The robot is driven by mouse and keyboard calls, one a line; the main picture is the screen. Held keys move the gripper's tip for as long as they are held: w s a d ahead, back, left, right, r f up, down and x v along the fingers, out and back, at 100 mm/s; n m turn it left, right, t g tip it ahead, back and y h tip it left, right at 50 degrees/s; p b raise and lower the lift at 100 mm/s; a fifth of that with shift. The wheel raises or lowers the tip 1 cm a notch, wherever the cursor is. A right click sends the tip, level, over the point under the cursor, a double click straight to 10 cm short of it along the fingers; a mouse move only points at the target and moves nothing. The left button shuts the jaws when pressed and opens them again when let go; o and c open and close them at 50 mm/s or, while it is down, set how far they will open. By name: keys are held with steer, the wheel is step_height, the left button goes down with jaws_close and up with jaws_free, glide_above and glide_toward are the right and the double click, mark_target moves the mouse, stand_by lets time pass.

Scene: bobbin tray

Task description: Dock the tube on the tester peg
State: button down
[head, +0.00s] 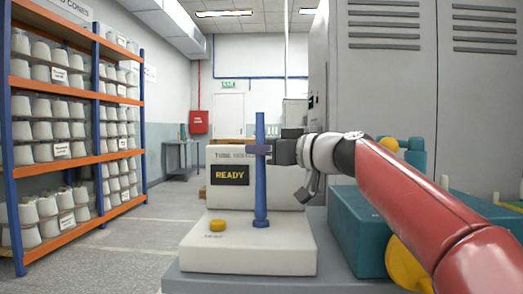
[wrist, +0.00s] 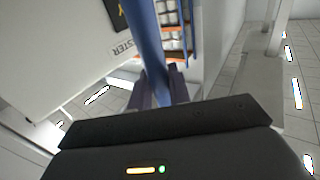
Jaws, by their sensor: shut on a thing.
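The tube (head: 260,190) is long, blue and upright, standing over the tester's front deck. My gripper (head: 259,150) comes in from the right with its purple-grey fingers shut on the tube's upper half. The tube also shows in the wrist view (wrist: 152,45), passing between the fingers (wrist: 158,88). The tester (head: 250,250) is a cream unit with a raised back and a dark screen reading READY. A blue round foot shows at the tube's lower end, at the deck. I see no separate peg, and cannot tell whether the tube is around it.
A yellow button (head: 217,225) sits on the deck left of the tube. A teal box (head: 352,222) stands to the right, behind my red arm. An orange and blue rack (head: 75,156) of white cones lines the left wall. The floor between rack and tester is clear.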

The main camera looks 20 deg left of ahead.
steer(key=shift+f+b, duration=0.45)
steer(key=c, duration=1.6)
jaws_free()
steer(key=shift+d, duration=0.1)
steer(key=shift+b+v, duration=3.3)
steer(key=shift+v, duration=2.15)
